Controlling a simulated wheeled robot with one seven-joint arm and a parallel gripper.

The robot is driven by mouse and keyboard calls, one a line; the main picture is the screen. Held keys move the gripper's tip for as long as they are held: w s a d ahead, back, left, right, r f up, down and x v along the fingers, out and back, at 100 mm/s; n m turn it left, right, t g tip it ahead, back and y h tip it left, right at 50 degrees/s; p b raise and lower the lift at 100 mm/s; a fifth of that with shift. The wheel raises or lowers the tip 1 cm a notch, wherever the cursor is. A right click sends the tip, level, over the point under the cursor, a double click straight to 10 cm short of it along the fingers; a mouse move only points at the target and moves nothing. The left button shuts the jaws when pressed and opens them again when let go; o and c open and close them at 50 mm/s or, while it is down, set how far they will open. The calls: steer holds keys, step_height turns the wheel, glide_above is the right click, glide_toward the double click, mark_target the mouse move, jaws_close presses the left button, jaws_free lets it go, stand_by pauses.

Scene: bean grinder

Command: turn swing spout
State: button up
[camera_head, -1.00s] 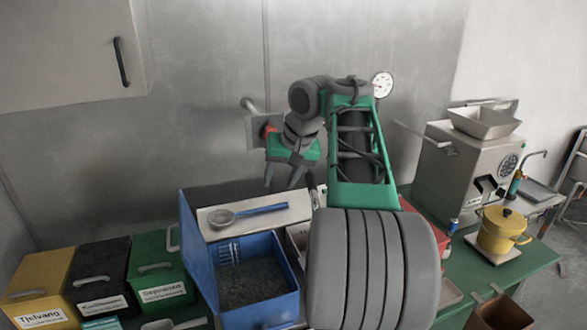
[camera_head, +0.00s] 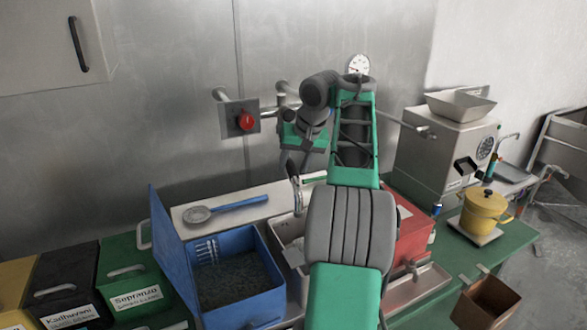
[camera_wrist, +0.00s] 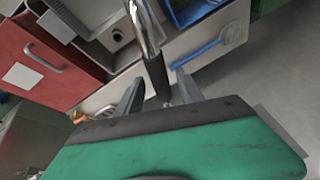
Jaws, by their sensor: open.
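The swing spout is a chrome pipe (camera_wrist: 145,28) with a black sleeve at its end. It rises toward my wrist camera from beside a grey sink basin (camera_wrist: 118,36) with a drain hole. My gripper (camera_wrist: 160,92) is open, with one finger on each side of the black end. I cannot tell whether either finger touches it. In the head view, my gripper (camera_head: 297,163) is just above the spout (camera_head: 296,190), in front of the steel wall. My arm hides part of the basin and the spout's base.
A blue bin (camera_head: 281,302) with dark contents and a blue-handled strainer (camera_head: 240,206) are left of the spout. A red box (camera_head: 413,236) is right. A red button (camera_head: 246,121) is on the wall. A yellow pot (camera_head: 484,208) and grey machine (camera_head: 440,155) stand farther right.

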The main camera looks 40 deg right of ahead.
jaws_close()
stand_by(1.3)
